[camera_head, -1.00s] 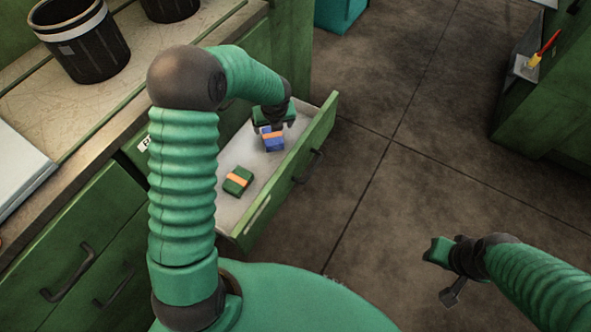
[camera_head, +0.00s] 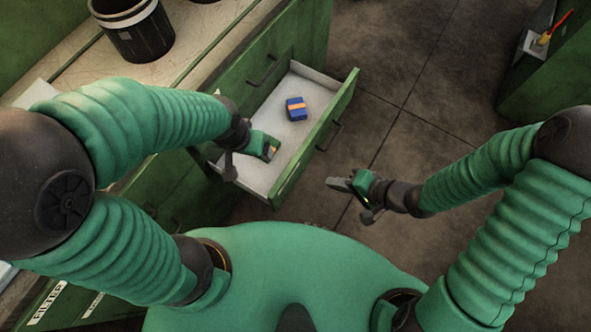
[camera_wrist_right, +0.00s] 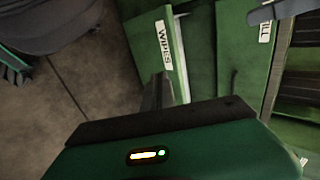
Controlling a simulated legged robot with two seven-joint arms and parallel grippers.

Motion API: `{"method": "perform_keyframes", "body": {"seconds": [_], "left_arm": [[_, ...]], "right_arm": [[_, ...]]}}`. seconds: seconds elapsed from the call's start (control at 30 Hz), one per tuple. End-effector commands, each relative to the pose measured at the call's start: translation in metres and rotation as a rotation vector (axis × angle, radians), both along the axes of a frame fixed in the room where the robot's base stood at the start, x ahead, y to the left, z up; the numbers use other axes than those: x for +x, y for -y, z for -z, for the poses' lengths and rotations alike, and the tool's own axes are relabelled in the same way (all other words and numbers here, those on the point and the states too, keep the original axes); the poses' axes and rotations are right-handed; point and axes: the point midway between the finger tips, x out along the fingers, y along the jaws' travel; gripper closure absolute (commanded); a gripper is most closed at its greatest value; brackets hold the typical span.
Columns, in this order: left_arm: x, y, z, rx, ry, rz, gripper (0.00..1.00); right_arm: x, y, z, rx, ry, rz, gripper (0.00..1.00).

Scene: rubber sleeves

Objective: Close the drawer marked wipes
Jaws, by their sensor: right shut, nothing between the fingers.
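The drawer marked wipes (camera_head: 328,136) stands pulled out from the green cabinet. Its WIPES label (camera_wrist_right: 164,45) shows on its front in the right wrist view. A blue pack with an orange band (camera_head: 297,108) lies in it.
A black bin (camera_head: 138,35) stands on the worktop. Another green cabinet (camera_head: 545,85) is at the right. The floor (camera_head: 420,75) between is clear. A second label, partly readable as "ILL" (camera_wrist_right: 265,30), is on another front in the right wrist view.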

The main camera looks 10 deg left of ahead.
Motion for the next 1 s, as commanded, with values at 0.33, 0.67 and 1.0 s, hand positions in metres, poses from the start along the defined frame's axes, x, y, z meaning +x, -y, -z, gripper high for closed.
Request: {"method": "perform_keyframes", "body": {"seconds": [0.33, 0.67, 1.0], "left_arm": [[0.000, -0.004, 0.049, -0.002, 0.000, 0.000, 0.20], [0.001, -0.003, 0.060, -0.002, 0.000, 0.001, 0.20], [0.001, -0.003, 0.059, -0.002, 0.000, 0.001, 0.20]], "right_arm": [[0.016, -0.057, 0.059, -0.009, 0.003, -0.008, 1.00], [0.030, -0.095, 0.057, -0.006, 0.003, -0.003, 1.00], [0.030, -0.098, 0.056, -0.008, 0.003, -0.002, 1.00]]}}
